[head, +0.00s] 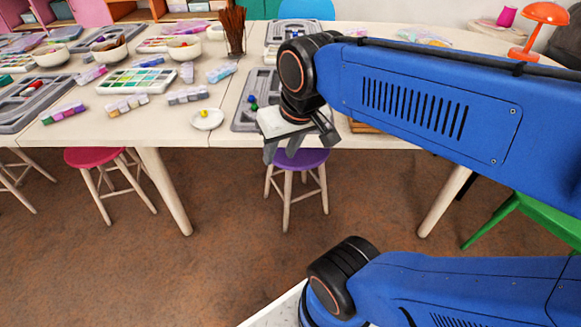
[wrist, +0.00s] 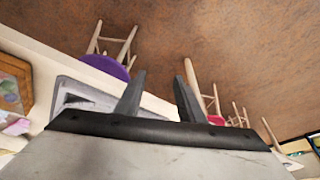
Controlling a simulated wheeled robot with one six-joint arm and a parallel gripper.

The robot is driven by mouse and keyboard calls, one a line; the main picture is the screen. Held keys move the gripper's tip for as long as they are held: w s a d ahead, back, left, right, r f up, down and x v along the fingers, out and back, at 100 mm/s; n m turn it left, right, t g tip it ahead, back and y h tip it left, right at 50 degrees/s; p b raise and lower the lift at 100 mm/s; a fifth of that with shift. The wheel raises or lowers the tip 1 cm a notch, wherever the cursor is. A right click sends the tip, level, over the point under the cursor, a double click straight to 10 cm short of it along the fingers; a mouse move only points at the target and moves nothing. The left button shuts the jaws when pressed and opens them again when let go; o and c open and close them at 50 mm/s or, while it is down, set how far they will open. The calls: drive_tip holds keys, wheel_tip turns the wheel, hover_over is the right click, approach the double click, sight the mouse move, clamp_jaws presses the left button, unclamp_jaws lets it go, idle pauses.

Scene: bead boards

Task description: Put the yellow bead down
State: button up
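A small yellow bead (head: 204,113) lies on a white saucer (head: 210,123) near the front edge of the table (head: 120,134) in the head view. My gripper (head: 281,154) is to the right of the saucer, by the table's front edge, pointing down. In the wrist view its two fingers (wrist: 159,78) stand apart with nothing seen between them. The wrist view does not show the bead or the saucer. A grey bead board (head: 242,113) is partly hidden behind my gripper; part of it also shows in the wrist view (wrist: 88,92).
Several bead boxes (head: 188,96), a palette tray (head: 135,82) and bowls (head: 184,49) stand left of and behind the saucer. A purple stool (head: 303,159) is below the table edge.

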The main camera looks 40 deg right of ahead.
drive_tip(key=shift+n, duration=0.7)
drive_tip(key=s+f, duration=0.3)
drive_tip(key=shift+s+d, duration=0.1)
drive_tip(key=shift+d, duration=0.15)
idle(0.8)
drive_tip(key=shift+c, duration=0.9)
drive_tip(key=shift+r, duration=0.15)
drive_tip(key=shift+c, duration=0.3)
wheel_tip(320, 180, up, 18)
drive_tip(key=n+g+h, duration=0.2)
drive_tip(key=n, duration=0.8)
hover_over(204, 111)
drive_tip(key=s+a, duration=0.3)
drive_tip(key=x, duration=1.6)
drive_tip(key=shift+s+d+f, duration=0.1)
drive_tip(key=shift+s+f, duration=0.2)
drive_tip(key=shift+f, duration=0.1)
